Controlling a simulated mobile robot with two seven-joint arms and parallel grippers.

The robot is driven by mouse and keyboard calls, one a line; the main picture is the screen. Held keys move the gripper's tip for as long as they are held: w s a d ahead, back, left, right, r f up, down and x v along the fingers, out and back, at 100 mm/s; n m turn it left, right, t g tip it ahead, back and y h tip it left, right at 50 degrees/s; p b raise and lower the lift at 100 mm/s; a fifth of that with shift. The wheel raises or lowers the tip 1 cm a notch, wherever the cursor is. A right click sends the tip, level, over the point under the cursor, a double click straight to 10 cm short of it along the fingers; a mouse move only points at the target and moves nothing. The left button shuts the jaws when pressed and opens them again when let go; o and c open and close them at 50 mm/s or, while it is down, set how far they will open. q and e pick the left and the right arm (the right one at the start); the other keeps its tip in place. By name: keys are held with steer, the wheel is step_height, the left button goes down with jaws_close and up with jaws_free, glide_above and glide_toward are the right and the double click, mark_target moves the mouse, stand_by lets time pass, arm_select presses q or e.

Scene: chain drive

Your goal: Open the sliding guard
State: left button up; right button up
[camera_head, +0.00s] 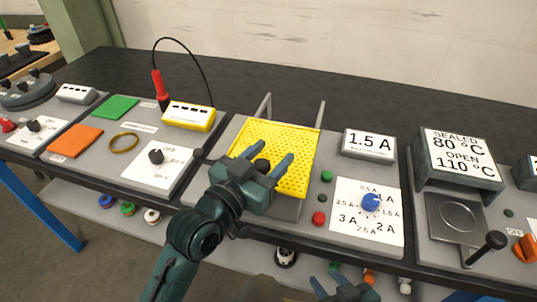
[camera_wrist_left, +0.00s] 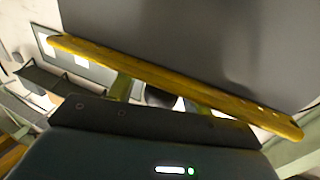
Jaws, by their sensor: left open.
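The sliding guard (camera_head: 291,142) is a yellow perforated panel on a grey station in the head view, with two thin grey rails rising behind it. A dark round knob (camera_head: 262,165) sits on its front part. My left gripper (camera_head: 269,156) is open, with one finger on each side of the knob; I cannot tell whether they touch it. In the left wrist view the guard's edge (camera_wrist_left: 190,91) crosses as a yellow band, and the dark knob (camera_wrist_left: 160,97) shows between the fingers. My right gripper (camera_head: 325,277) is partly in view at the bottom, fingers apart and empty.
Right of the guard are a green button (camera_head: 326,176), a red button (camera_head: 319,218), a blue dial (camera_head: 371,202) and a 1.5 A display (camera_head: 369,144). A yellow meter (camera_head: 188,116) with a red probe (camera_head: 160,90) stands left. The dark bench behind is clear.

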arm_select(q)
jaws_close()
stand_by(0.5)
steer(key=shift+w, duration=0.1)
